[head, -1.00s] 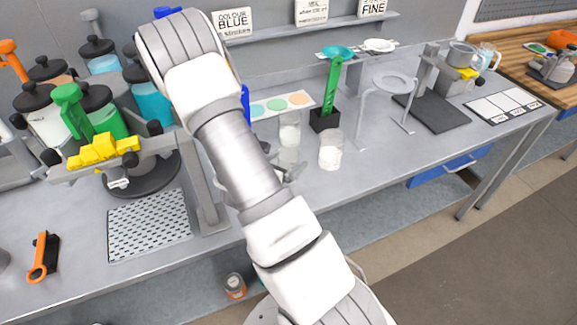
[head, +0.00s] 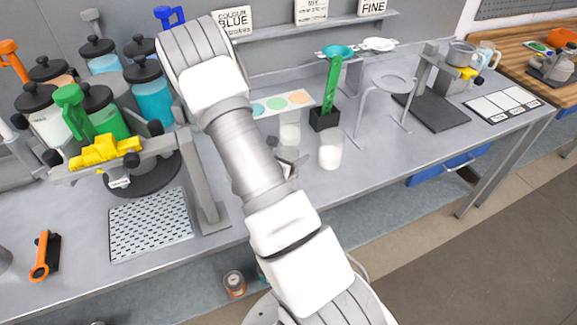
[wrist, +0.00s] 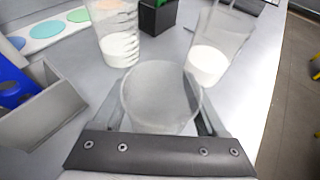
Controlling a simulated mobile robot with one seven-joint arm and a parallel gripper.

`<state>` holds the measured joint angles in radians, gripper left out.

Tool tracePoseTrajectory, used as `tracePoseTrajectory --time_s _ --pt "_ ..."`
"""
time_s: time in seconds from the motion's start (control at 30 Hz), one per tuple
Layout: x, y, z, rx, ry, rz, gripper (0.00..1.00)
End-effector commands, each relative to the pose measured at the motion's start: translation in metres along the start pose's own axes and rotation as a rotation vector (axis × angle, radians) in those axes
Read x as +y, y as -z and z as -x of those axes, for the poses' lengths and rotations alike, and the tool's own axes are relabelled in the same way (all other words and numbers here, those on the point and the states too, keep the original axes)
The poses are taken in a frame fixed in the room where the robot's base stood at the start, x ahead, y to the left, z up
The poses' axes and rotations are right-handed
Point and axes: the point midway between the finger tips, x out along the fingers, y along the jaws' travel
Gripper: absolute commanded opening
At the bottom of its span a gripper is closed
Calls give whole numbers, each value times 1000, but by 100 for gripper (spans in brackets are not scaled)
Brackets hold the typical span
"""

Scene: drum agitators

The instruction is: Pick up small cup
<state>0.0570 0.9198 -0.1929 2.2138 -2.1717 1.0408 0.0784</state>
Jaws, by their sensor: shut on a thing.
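A small clear cup (wrist: 161,90) sits between the fingers of my gripper (wrist: 166,106) in the wrist view. My gripper is shut on it. Its round mouth faces the camera and it looks empty, with a cloudy, see-through wall. In the head view my gripper (head: 287,166) is partly hidden behind my arm, over the grey bench, and the held cup is hard to make out there. I cannot tell whether the cup's base touches the bench.
Two clear beakers with white contents stand close by, one left (wrist: 119,47) and one right (wrist: 209,62). A black holder with a green scoop (head: 331,85) stands behind them. A white ring stand (head: 390,84) is right. A grey box (wrist: 45,108) is left of my gripper.

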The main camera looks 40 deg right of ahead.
Motion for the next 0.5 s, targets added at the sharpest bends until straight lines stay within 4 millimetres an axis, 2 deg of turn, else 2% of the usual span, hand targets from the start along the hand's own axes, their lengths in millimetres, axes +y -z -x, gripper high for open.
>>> tracePoseTrajectory --time_s 0.3,0.5 --pt "0 -3 1 0 0 -1 23" --pt "1 -16 6 -2 -1 -2 23"
